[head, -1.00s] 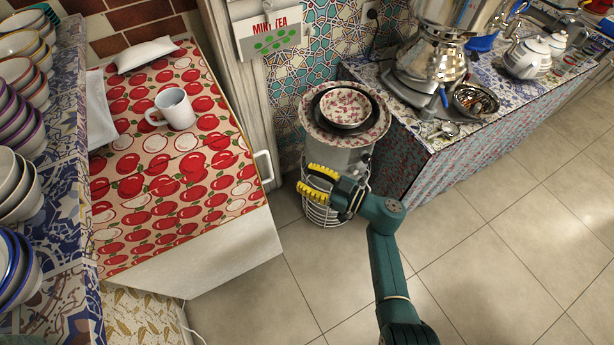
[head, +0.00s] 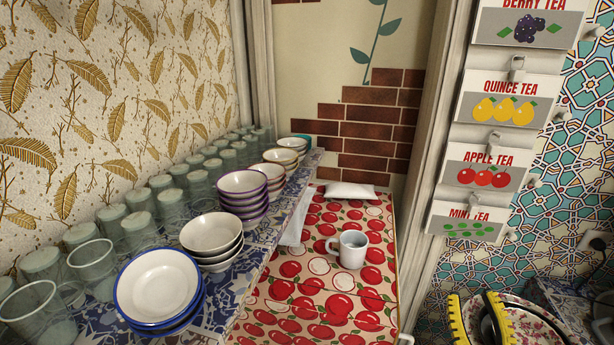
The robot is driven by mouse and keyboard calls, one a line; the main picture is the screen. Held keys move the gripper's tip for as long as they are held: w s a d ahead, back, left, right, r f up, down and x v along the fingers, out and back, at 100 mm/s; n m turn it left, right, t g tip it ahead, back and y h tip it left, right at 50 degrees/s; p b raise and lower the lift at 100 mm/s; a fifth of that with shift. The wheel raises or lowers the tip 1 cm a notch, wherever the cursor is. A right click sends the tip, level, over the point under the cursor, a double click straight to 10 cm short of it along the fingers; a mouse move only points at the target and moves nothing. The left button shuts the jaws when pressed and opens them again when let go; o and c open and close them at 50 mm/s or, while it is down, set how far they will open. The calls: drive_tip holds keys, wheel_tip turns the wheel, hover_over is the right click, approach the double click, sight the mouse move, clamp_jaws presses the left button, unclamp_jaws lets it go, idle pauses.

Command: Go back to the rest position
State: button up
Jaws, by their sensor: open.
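My gripper (head: 481,322) shows at the bottom right of the head view, with its yellow ridged fingers apart and nothing seen between them. It is in front of the flower-patterned bowl (head: 540,322), which it partly hides. The rest of my arm is mostly out of the picture. A white mug (head: 353,249) stands upright on the red apple-print cloth (head: 310,285), well to the left of my gripper.
Stacked bowls (head: 242,190) and rows of glasses (head: 92,262) fill the tiled shelf at left. A white packet (head: 350,191) lies behind the mug. Tea signs (head: 470,222) hang on the right. A wooden post (head: 430,170) stands between the cloth and the tiled wall.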

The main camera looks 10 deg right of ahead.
drive_tip(key=s+a+r+m+h, duration=0.1)
drive_tip(key=a+r+m+h, duration=0.4)
drive_tip(key=r, duration=0.7)
drive_tip(key=s+a+r+n+y+p, duration=0.1)
drive_tip(key=s+a+r+y, duration=0.15)
drive_tip(key=a, duration=0.55)
drive_tip(key=s+a+r+n+y, duration=0.2)
drive_tip(key=a+r+y, duration=0.2)
drive_tip(key=a, duration=0.3)
drive_tip(key=s+a+r+n+y+p, duration=0.1)
drive_tip(key=s+a+r+y, duration=0.15)
drive_tip(key=a, duration=0.55)
wheel_tip(320, 180, up, 35)
drive_tip(key=p, duration=3.4)
drive_tip(key=shift+w+d+f+m, duration=0.2)
drive_tip(key=shift+d+m, duration=0.1)
drive_tip(key=shift+d, duration=0.05)
